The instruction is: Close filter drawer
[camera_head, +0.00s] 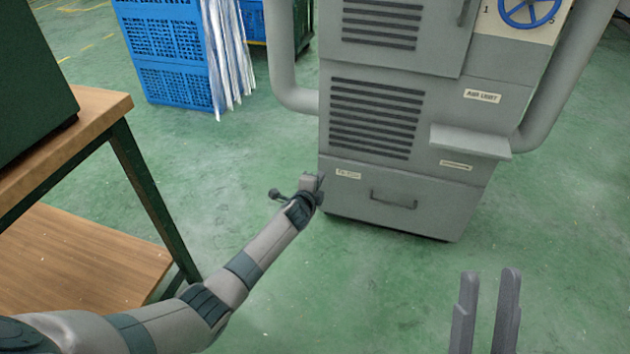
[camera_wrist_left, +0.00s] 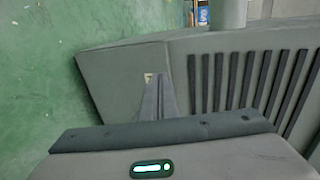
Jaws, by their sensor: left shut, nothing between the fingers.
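The filter drawer (camera_head: 440,205) is the bottom drawer of the grey cabinet, with a dark bar handle (camera_head: 393,198) and a small label at its upper left. Its front looks about level with the cabinet face; I cannot tell whether a small gap remains. My left gripper (camera_head: 320,183) is shut and empty at the drawer's left end, beside the label. In the left wrist view its fingers (camera_wrist_left: 159,97) overlap the drawer front (camera_wrist_left: 115,68) near the label; contact is unclear. My right gripper (camera_head: 490,270) is open and empty, low at the right, away from the cabinet.
The grey cabinet (camera_head: 415,60) has louvres, a small shelf (camera_head: 470,140) and a blue handwheel (camera_head: 529,10). Pipes run along both sides. A wooden-topped bench (camera_head: 75,145) stands left, under my left arm's side. Blue crates (camera_head: 175,85) stand behind. Green floor in front is clear.

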